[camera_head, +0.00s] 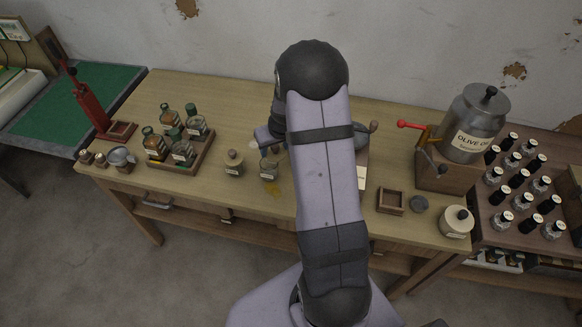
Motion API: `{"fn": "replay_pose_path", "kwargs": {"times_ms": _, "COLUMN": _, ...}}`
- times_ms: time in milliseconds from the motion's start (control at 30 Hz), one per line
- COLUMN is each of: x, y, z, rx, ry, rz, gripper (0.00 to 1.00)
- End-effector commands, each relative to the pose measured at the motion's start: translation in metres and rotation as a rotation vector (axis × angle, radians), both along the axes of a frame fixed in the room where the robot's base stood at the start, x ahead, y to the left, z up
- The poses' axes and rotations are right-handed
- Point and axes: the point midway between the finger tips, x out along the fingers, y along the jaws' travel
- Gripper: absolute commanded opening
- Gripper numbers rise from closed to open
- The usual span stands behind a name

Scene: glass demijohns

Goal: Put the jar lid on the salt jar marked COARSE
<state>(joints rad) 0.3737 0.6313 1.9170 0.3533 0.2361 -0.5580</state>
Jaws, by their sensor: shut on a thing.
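My arm covers the middle of the bench, and only a small blue-grey part of my gripper (264,138) shows left of it, above the bench. The fingertips are mostly hidden. A small pale thing (254,145) shows at its left edge and looks like the jar lid; its shape is unclear. Just below stands a small labelled glass jar (269,168), upright, partly against my arm in the picture. Left of it stands another labelled jar (233,164) with a dark knob on top. The label words are too small to read, so I cannot tell which is COARSE.
A wooden tray (187,166) of several bottles stands left. A yellowish patch (274,191) lies before the jars. To the right are a small wooden box (391,201), a grey disc (419,204), a cream pot (456,222) and an OLIVE OIL can (476,125) on a wooden stand.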

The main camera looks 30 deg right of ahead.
Motion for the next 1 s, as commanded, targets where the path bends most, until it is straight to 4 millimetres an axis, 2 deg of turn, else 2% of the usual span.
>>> {"fn": "replay_pose_path", "kwargs": {"times_ms": 100, "x": 0.016, "y": 0.010, "z": 0.012, "rx": 0.007, "ry": -0.011, "rz": 0.074, "gripper": 0.05}}
{"fn": "replay_pose_path", "kwargs": {"times_ms": 300, "x": 0.023, "y": 0.016, "z": 0.021, "rx": 0.012, "ry": -0.016, "rz": 0.120, "gripper": 0.05}}
{"fn": "replay_pose_path", "kwargs": {"times_ms": 867, "x": 0.022, "y": 0.015, "z": 0.019, "rx": 0.014, "ry": -0.016, "rz": 0.116, "gripper": 0.05}}
{"fn": "replay_pose_path", "kwargs": {"times_ms": 1000, "x": 0.022, "y": 0.015, "z": 0.010, "rx": 0.014, "ry": -0.016, "rz": 0.116, "gripper": 0.05}}
